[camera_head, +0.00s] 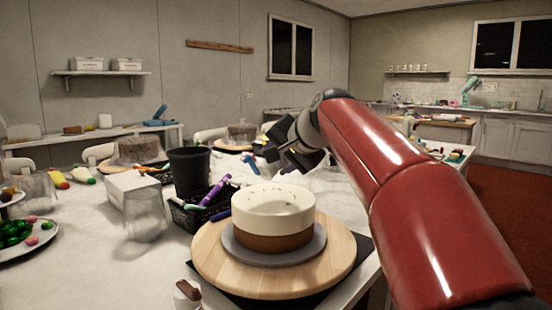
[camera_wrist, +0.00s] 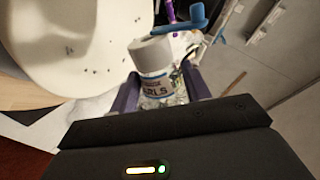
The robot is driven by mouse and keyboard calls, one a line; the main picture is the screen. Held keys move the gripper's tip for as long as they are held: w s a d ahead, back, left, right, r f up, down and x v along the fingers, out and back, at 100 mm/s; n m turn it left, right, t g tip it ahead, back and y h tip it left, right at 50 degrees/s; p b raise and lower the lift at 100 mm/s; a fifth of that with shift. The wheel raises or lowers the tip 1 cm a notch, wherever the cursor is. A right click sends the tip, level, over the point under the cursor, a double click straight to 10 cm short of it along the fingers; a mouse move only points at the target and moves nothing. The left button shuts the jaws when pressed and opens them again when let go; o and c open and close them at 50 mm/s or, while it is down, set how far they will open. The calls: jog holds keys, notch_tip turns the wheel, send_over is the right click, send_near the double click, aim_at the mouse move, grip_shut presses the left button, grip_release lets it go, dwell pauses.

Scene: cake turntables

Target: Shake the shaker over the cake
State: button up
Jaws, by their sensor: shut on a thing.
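The cake (camera_head: 272,212) has a white upper part and a brown lower part. It sits on a grey board (camera_head: 231,246) on a round wooden turntable (camera_head: 335,255). A few small dark specks show on its top. My gripper (camera_head: 287,160) is above and behind the cake in the head view. In the wrist view its purple fingers are shut on the shaker (camera_wrist: 155,75), a clear jar with a pale grey cap and a label. The cake (camera_wrist: 90,45) fills the upper left there, with scattered dark specks. The shaker cannot be made out clearly in the head view.
A black basket (camera_head: 197,213) with coloured tubes stands left of the turntable. Another cake stands (camera_head: 138,150) further back.

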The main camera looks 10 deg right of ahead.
jog(key=shift+s+a+f+b, duration=0.25)
jog(key=shift+s+a+b, duration=0.05)
jog(key=shift+a+r+n+b, duration=0.15)
jog(key=shift+n+b, duration=0.15)
jog(key=shift+b, duration=0.15)
jog(key=shift+r, duration=0.15)
jog(key=shift+w+d+r+p, duration=0.15)
jog(key=shift+d+r+p, duration=0.15)
jog(key=shift+p, duration=0.25)
jog(key=shift+a+f+b, duration=0.15)
jog(key=shift+f+b, duration=0.25)
jog(key=shift+s+a, duration=0.15)
jog(key=shift+s, duration=0.1)
jog(key=shift+t+h+b, duration=0.3)
jog(key=shift+t+b, duration=0.05)
jog(key=shift+t, duration=0.05)
